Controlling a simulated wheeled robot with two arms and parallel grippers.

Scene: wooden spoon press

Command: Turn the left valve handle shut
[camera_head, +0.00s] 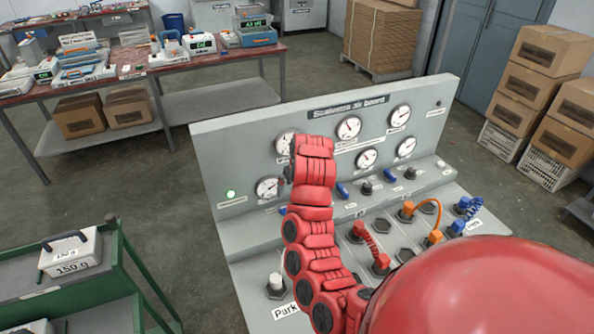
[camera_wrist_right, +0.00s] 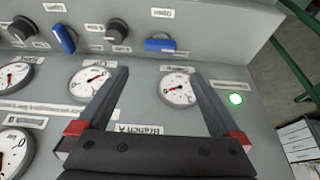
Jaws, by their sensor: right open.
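The left valve handle is a blue lever (camera_wrist_right: 160,45) lying crosswise in the right wrist view, where the panel appears upside down. A sliver of blue (camera_head: 283,210) shows beside my red arm in the head view; the arm hides most of that area. My right gripper (camera_wrist_right: 157,73) is open and empty, its two dark fingers spread over the gauge face (camera_wrist_right: 178,88), with the lever just beyond the fingertips, apparently not touching. In the head view my right gripper is mostly hidden behind its own arm. My left gripper is not in view.
A second blue lever (camera_wrist_right: 62,38) and black knobs (camera_wrist_right: 118,30) stand alongside. The grey board (camera_head: 225,165) carries several gauges and a lit green lamp (camera_head: 231,194). Orange and blue hoses (camera_head: 430,205) are at the right. A green cart (camera_head: 118,240) stands at the left.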

